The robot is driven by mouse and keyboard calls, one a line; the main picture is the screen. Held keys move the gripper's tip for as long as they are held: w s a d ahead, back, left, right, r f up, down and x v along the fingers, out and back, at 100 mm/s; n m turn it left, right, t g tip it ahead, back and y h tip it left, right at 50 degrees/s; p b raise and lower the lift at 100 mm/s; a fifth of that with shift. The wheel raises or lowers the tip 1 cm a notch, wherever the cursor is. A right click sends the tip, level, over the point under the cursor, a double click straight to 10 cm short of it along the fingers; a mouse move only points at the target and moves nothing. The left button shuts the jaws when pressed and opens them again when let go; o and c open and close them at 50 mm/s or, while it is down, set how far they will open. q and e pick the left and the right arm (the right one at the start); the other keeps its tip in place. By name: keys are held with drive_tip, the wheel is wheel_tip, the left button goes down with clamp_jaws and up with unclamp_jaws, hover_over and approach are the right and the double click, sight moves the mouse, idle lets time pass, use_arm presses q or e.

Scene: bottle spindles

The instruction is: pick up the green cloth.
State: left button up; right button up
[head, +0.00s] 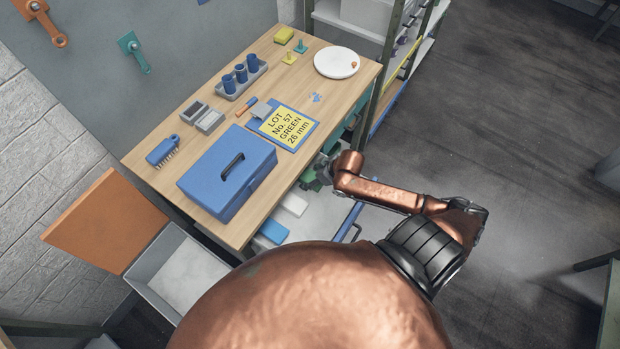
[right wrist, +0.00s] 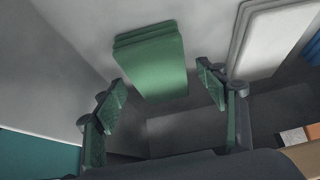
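The green cloth (right wrist: 152,62) is a folded stack in the right wrist view, lying on the pale floor of an open drawer. My right gripper (right wrist: 162,84) is open, with one finger on each side of the cloth's near end. The fingers look apart from the cloth, and nothing is held. In the head view my right gripper (head: 324,172) is at the drawer, by the table's front edge. Green shows beside it there, but I cannot tell cloth from finger. My left gripper is not in view.
A folded white cloth (right wrist: 270,36) lies right of the green one; a blue cloth (head: 272,232) lies farther along the drawer. The tabletop edge overhangs the drawer. A blue toolbox (head: 228,172), clipboard (head: 284,124) and white plate (head: 336,62) stand on the table.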

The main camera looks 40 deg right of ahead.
sight(312, 178)
drive_tip(key=c, duration=1.1)
drive_tip(key=shift+r, duration=0.1)
drive_tip(key=shift+c, duration=0.2)
drive_tip(key=shift+a+r, duration=0.1)
drive_tip(key=shift+r, duration=0.15)
wheel_tip(312, 178, up, 7)
drive_tip(key=shift+s+f+p, duration=0.1)
drive_tip(key=shift+p, duration=0.65)
drive_tip(key=s+a, duration=1.2)
drive_tip(key=a, duration=0.3)
drive_tip(key=shift+s+a+f, duration=0.15)
drive_tip(key=shift+a+f, duration=0.1)
